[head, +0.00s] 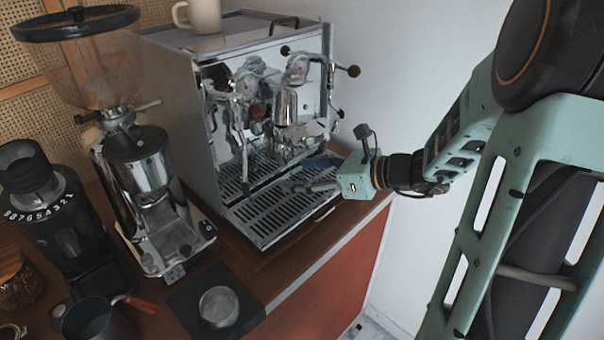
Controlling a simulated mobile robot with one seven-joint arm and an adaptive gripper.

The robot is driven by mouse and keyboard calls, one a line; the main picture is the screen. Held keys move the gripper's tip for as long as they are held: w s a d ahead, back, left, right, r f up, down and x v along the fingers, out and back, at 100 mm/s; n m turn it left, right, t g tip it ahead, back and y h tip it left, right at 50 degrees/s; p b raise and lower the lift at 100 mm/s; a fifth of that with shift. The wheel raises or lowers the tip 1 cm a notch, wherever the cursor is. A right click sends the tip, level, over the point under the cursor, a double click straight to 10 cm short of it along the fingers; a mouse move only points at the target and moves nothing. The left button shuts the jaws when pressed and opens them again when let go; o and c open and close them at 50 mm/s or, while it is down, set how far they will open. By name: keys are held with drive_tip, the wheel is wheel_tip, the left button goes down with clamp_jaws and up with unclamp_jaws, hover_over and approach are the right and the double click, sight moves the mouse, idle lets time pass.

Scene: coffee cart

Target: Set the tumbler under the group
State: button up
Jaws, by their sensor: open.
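A pale, round tumbler (218,306) stands upright on a dark square mat (184,297) at the front of the counter. The espresso machine's group (286,103) is at the front of the machine, above the slotted drip tray (279,214). No cup can be made out on the tray below it. My gripper (298,176) is open over the right part of the drip tray, with its fingers pointing left toward the machine. It is well away from the tumbler, up and to the right. Nothing can be seen between the fingers, but their far ends are hard to make out.
The espresso machine (185,95) has a cream mug (201,15) on top. Left of it are a chrome grinder (145,190) and a black grinder (62,225). A dark pitcher (92,320) with a wooden handle stands left of the mat. The counter ends at its front right edge.

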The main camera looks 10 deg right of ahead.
drive_tip(key=v, duration=1.2)
drive_tip(key=shift+r, duration=0.1)
